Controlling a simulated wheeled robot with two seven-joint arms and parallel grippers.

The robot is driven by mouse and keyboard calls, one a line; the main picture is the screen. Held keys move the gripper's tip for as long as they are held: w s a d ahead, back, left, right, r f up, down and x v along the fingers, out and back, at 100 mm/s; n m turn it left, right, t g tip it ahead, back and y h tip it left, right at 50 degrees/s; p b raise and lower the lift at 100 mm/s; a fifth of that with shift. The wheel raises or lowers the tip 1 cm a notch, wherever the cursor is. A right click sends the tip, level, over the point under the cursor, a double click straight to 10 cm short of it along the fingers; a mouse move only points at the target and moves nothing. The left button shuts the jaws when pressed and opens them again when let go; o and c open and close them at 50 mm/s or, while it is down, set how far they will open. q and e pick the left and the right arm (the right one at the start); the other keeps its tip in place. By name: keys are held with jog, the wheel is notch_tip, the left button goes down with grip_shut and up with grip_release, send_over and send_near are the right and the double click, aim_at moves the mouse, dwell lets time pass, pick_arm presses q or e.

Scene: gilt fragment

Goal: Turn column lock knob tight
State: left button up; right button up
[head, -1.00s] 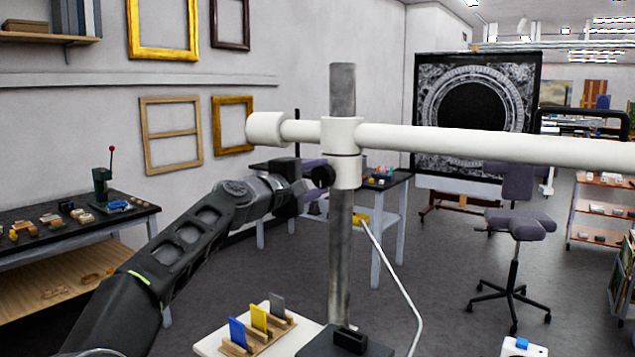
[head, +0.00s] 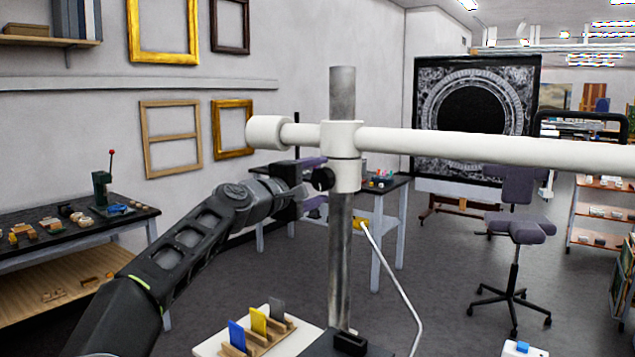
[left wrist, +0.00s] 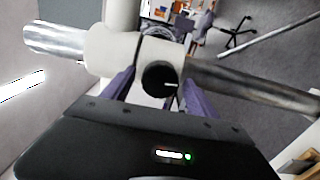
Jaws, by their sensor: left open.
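The black column lock knob (head: 323,179) sticks out from the left side of the white collar (head: 343,172) on the upright metal column (head: 340,250). My left gripper (head: 314,184) is at the knob, its purple fingers apart, one above and one below it. In the left wrist view the round knob (left wrist: 159,78) shows face-on, with a white mark pointing right. The fingers of my left gripper (left wrist: 160,82) stand on either side of it, with visible gaps. My right gripper is not in view.
A long white arm (head: 480,143) runs right from the collar, with a short end stub at left. Below stands a rack with coloured cards (head: 258,322) beside the column's dark base.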

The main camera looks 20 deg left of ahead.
pick_arm(q)
jog(key=shift+s+a+f, duration=0.1)
jog(key=shift+s+a, duration=0.05)
jog(key=shift+s, duration=0.05)
jog(key=b+v, duration=0.4)
jog(key=v, duration=0.3)
jog(key=shift+s, duration=0.15)
